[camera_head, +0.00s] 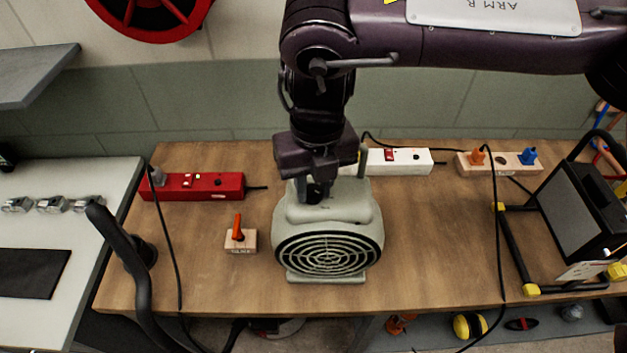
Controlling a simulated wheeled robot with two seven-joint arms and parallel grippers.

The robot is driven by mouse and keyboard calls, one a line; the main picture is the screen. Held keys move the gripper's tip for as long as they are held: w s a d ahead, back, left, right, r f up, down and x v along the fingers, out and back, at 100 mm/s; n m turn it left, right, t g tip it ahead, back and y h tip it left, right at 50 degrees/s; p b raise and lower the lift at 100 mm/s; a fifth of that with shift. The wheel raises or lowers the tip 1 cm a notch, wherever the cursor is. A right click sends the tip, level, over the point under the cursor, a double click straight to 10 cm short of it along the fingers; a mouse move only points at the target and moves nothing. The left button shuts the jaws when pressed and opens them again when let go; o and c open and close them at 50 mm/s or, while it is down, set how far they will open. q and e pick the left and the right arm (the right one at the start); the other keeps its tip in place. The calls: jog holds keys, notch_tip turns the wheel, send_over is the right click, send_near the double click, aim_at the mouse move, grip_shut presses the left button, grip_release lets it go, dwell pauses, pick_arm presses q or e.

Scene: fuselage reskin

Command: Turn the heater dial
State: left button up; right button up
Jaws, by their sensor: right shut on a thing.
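The heater (328,247) is a pale grey-green box with a round black grille on its front, standing upright in the middle of the wooden bench. My right gripper (318,192) reaches down from above onto the back part of its top. It is shut on a small dark part there, which looks like the dial; the gripper hides most of it, so its setting cannot be read. My left gripper is not in view.
On the wooden bench (200,283) are a red power strip (205,187), a small block with an orange lever (240,238), a white power strip (400,161) and a wooden socket strip (505,162). A work lamp (575,210) stands right. Black cables cross the bench.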

jog(key=n+p, duration=0.1)
jog(key=n, duration=0.2)
jog(key=shift+r, duration=0.1)
jog(key=n+p, duration=0.1)
jog(key=n, duration=0.3)
jog(key=n+p, duration=0.1)
jog(key=n, duration=0.4)
jog(key=shift+w, duration=0.1)
jog(key=n+p, duration=0.1)
jog(key=n, duration=0.5)
jog(key=shift+a+n+h, duration=0.1)
jog(key=shift+n+h, duration=0.2)
jog(key=shift+n, duration=0.1)
jog(key=n, duration=0.6)
jog(key=shift+n, duration=0.4)
jog(key=o, duration=1)
